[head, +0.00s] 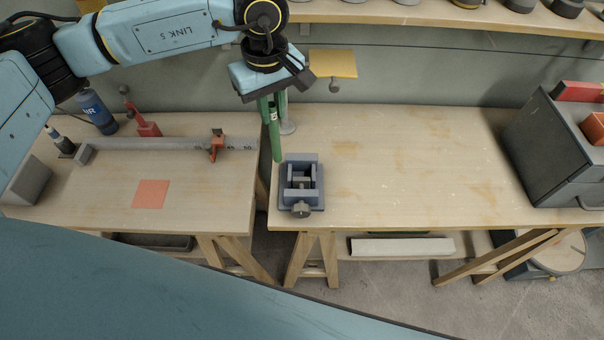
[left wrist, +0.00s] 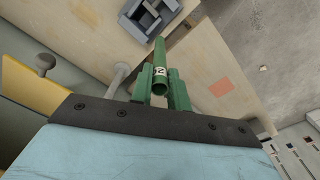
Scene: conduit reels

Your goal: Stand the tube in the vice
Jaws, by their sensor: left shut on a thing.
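The green tube (head: 275,140) hangs nearly upright from my left gripper (head: 272,100), whose fingers are shut on it. In the head view its lower end shows just left of the vice's back edge; I cannot tell its height above the bench. In the left wrist view the tube (left wrist: 160,52) points away between the green fingers (left wrist: 164,88) and carries a white label. The grey-blue vice (head: 286,195) sits at the left front of the right bench, its jaws apart with an empty gap. It also shows in the left wrist view (left wrist: 134,24). My right gripper is in neither view.
A pale post with a round base (head: 288,127) stands behind the vice, close to my left gripper. A gap separates the two benches. The left bench holds a long ruler bar (head: 175,144) and an orange square (head: 151,194). The right bench (head: 420,160) is mostly clear.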

